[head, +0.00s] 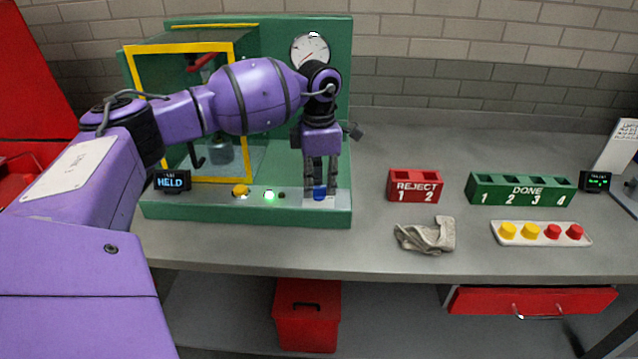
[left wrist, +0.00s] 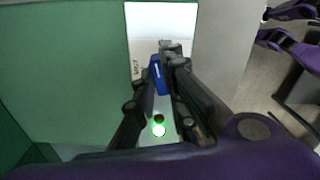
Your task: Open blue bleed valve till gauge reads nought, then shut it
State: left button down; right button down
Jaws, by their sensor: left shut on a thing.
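The blue bleed valve (head: 320,193) sits at the right end of the green rig's front ledge. My left gripper (head: 319,182) reaches down onto it from above, fingers closed on it. In the left wrist view the blue valve handle (left wrist: 157,75) shows between the fingertips of my left gripper (left wrist: 163,62), over a white plate. The round white gauge (head: 311,49) is on the green back panel, partly covered at its lower edge by my arm. Its dark needle shows, but the reading is too small to tell. My right gripper is not in view.
The green rig (head: 240,212) has a yellow-framed window, a sign reading HELD (head: 173,181), a yellow button (head: 241,190) and a lit green lamp (head: 270,196). To the right are a red REJECT rack (head: 415,197), a rag (head: 427,236) and a green DONE rack (head: 522,203).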

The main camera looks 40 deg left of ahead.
aim_at(319, 186)
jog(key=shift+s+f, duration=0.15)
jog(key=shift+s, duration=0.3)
pick_arm(q)
jog(key=c, duration=1.8)
grip_release()
notch_tip(319, 186, up, 12)
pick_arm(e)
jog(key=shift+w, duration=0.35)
